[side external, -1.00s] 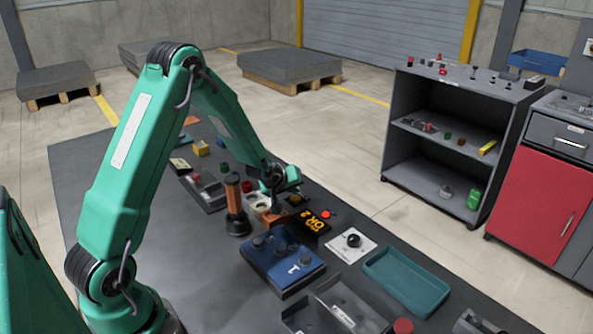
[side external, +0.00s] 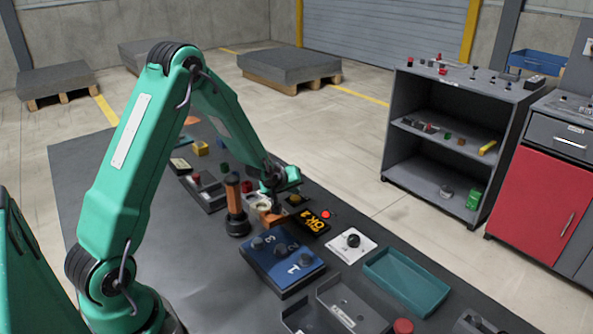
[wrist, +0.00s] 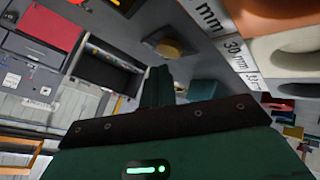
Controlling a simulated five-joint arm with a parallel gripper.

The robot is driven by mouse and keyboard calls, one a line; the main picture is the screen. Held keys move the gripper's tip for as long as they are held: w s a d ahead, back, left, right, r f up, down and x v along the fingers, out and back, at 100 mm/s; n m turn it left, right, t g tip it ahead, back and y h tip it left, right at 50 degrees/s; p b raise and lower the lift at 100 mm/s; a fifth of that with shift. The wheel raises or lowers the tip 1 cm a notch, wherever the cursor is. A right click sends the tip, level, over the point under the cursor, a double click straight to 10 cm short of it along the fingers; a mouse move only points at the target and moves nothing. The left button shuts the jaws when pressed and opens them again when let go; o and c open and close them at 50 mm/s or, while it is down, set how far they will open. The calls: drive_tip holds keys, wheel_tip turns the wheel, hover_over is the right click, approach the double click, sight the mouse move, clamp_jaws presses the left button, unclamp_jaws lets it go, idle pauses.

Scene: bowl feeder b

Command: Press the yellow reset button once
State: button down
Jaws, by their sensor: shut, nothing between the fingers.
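The yellow button (side external: 295,198) sits on a small dark plate just right of my gripper in the side view. In the wrist view a yellow-tan button (wrist: 170,48) on a dark base shows beyond the fingertips. My gripper (side external: 272,205) is shut and empty, pointing down beside the plate. In the wrist view its dark fingers (wrist: 158,82) are together, and a gap in the picture separates them from the button. I cannot tell their height above it.
An orange block (side external: 272,219), a dark post with an orange grip (side external: 234,200) and a blue numbered panel (side external: 282,268) are close by. A display with amber characters (side external: 316,222), a red lamp (side external: 326,214), a white knob plate (side external: 352,253) and a teal tray (side external: 405,283) lie nearer.

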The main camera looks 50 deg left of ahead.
sight(294, 200)
drive_tip(key=shift+d+f, duration=0.15)
drive_tip(key=shift+f, duration=0.75)
idle(1.4)
drive_tip(key=shift+r, duration=0.85)
drive_tip(key=shift+r, duration=0.1)
drive_tip(key=shift+r, duration=2.45)
